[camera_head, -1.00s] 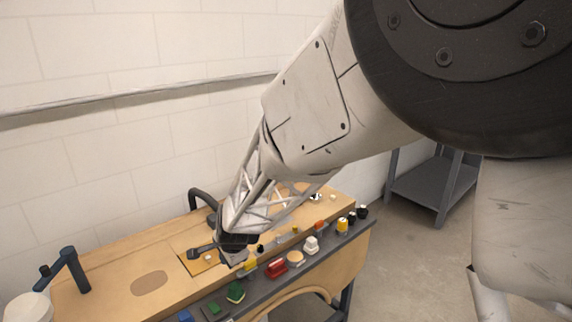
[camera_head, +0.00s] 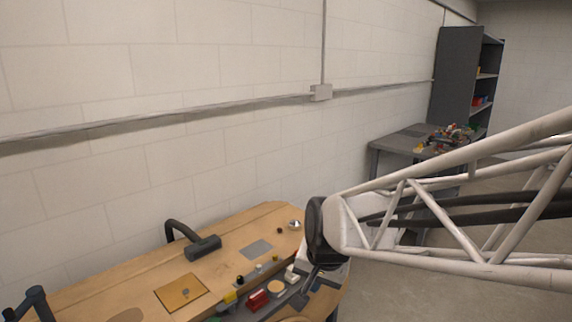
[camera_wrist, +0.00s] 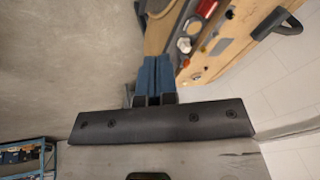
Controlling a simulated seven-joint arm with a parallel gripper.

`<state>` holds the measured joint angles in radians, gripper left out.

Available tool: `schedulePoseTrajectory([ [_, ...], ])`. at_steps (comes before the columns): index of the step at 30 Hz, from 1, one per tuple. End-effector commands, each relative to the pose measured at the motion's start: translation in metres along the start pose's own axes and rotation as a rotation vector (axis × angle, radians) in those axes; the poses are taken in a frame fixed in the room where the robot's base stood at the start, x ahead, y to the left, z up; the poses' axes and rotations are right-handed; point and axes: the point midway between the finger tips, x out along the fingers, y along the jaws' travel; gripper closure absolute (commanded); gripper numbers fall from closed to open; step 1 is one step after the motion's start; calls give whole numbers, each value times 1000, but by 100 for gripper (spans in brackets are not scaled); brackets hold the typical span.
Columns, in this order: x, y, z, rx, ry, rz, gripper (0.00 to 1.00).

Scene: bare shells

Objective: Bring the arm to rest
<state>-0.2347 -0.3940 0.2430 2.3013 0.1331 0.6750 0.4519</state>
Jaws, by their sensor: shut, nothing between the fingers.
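My gripper shows in the wrist view (camera_wrist: 154,72) as two blue fingers side by side, closed together with nothing between them. Below them is a dark bar with bolts. In the head view my white lattice arm comes in from the right edge and ends in a dark round wrist at the right end of the wooden workbench (camera_head: 120,275). The gripper hangs below the wrist there, partly hidden, near the bench's front edge. I cannot tell its exact height over the bench.
The bench carries a black lamp-like fixture (camera_head: 203,248), an orange square plate (camera_head: 181,293), a grey plate (camera_head: 256,249) and a red block (camera_head: 258,300). A grey table (camera_head: 400,145) with clutter and a dark shelf (camera_head: 455,85) stand behind. Floor right of the bench is open.

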Motion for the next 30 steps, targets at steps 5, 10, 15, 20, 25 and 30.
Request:
schedulePoseTrajectory([
  [5, -36, 51, 22, -90, 6, 46, 100],
  [10, -63, 95, 49, -176, -2, 95, 100],
  [15, -82, 130, 76, -248, -15, 138, 100],
  [20, -92, 149, 93, -290, -26, 164, 100],
  [25, -94, 156, 100, -307, -32, 174, 100],
  [30, -94, 156, 100, -308, -33, 174, 100],
])
